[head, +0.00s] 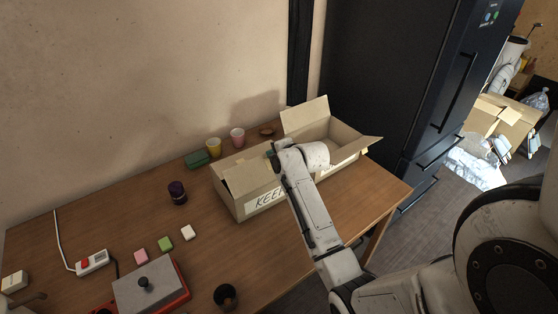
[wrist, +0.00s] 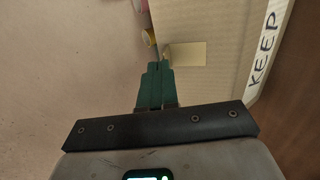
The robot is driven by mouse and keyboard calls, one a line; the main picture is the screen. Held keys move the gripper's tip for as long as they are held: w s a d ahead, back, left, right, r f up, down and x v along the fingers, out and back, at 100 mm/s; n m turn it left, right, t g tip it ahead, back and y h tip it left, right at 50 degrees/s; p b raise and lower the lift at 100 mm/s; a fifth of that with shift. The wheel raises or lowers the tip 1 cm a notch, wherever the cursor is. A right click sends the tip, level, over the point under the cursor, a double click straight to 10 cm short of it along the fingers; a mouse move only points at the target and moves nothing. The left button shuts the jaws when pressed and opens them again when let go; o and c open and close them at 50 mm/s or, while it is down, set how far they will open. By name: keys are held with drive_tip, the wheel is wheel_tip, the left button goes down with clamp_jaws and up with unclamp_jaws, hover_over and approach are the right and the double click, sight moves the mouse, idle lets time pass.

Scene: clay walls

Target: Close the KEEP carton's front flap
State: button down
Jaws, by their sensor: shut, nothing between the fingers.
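The KEEP carton (head: 262,203) stands on the wooden table, its white label lettered KEEP on the front side. Its back flap (head: 305,115) stands up and its right flap (head: 362,146) sticks out. My arm crosses over the front side, hiding part of the label and front edge. My gripper (head: 272,153) is over the carton's left part, its green fingers pressed together and empty. In the wrist view the gripper (wrist: 160,66) is beside or over a broad cardboard panel (wrist: 215,85), with the KEEP label at right. I cannot tell whether it touches, or how the front flap lies.
A dark jar (head: 177,193), small coloured blocks (head: 164,243) and a dark cup (head: 225,296) are left and front. A dark fridge (head: 395,80) stands at right.

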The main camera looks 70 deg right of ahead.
drive_tip(key=shift+w+d+r+g+y, duration=0.15)
drive_tip(key=shift+w+d+g+y, duration=0.2)
drive_tip(key=shift+w, duration=0.25)
drive_tip(key=shift+x, duration=0.8)
drive_tip(key=shift+w+d+g, duration=0.25)
drive_tip(key=shift+w+g, duration=0.1)
drive_tip(key=shift+g, duration=0.2)
drive_tip(key=shift+w+d+f+y, duration=0.15)
drive_tip(key=shift+f+y, duration=0.1)
drive_tip(key=shift+f, duration=0.25)
drive_tip(key=shift+b+x, duration=1.35)
drive_tip(key=shift+x, duration=0.35)
